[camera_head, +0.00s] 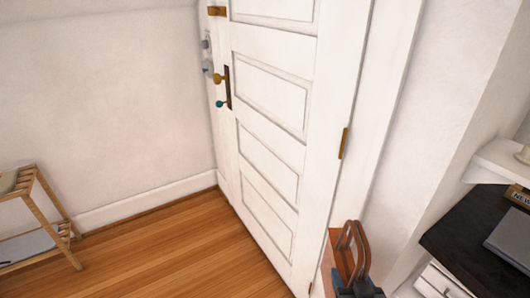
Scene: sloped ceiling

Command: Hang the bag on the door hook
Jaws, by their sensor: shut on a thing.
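The bag (341,259) is at the bottom edge, right of centre, as an orange-brown panel with darker brown looped handles; most of it is cut off below. My gripper (361,273) is the dark shape at these handles and is shut on the bag; its fingertips are hard to make out. The white panelled door (270,145) stands behind and to the left of the bag. A brass piece (217,11) shows higher up; I cannot tell which fitting is the hook.
A wooden slatted rack (60,232) stands at the far left. A black-topped desk (465,235) with white drawers and a grey laptop-like object (510,240) is at the right, close to the bag. The wooden floor (180,255) left of the door is clear.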

